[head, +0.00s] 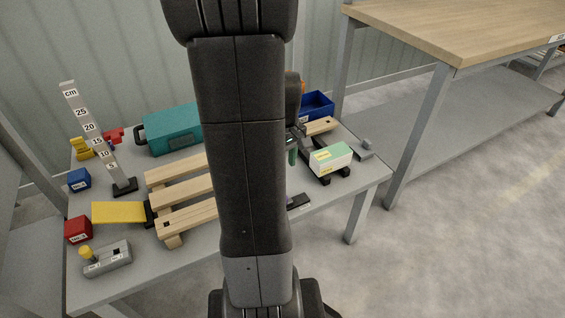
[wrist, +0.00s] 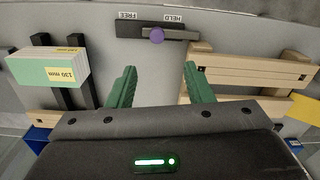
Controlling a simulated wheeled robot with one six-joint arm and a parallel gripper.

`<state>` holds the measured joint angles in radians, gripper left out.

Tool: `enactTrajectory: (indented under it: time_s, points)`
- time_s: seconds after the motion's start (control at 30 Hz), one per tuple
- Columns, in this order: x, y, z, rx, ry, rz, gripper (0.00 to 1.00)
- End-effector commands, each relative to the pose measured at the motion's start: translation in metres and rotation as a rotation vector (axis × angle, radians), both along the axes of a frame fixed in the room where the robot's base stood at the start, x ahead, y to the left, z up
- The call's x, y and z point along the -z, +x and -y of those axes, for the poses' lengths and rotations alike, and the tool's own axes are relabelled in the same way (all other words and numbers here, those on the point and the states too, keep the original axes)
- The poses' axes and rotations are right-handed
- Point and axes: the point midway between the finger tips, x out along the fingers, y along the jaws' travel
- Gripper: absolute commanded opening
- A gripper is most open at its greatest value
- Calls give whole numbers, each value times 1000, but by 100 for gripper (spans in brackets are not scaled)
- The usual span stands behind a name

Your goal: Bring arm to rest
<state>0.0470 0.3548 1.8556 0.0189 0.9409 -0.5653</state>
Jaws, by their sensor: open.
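My gripper (wrist: 160,88) is open and empty in the wrist view, with its two green fingers apart over the grey table. In the head view my arm stands in the middle of the picture and hides most of the gripper; a green finger (head: 292,156) shows just right of the arm. A green and white block marked 130 mm (wrist: 52,68) rests on black rails beside the gripper. It also shows in the head view (head: 331,158). A wooden pallet (wrist: 245,68) lies on the other side of the gripper.
A wooden-topped bench (head: 470,30) stands at right.

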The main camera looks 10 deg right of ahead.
Motion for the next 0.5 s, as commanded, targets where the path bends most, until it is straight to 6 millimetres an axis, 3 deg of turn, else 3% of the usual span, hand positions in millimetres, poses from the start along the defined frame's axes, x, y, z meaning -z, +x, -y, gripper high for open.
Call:
enactTrajectory:
  time_s: [0.23,0.5]
  points:
    - [14,-1,0,0,0,-4,47]
    - [66,-1,0,0,0,-4,47]
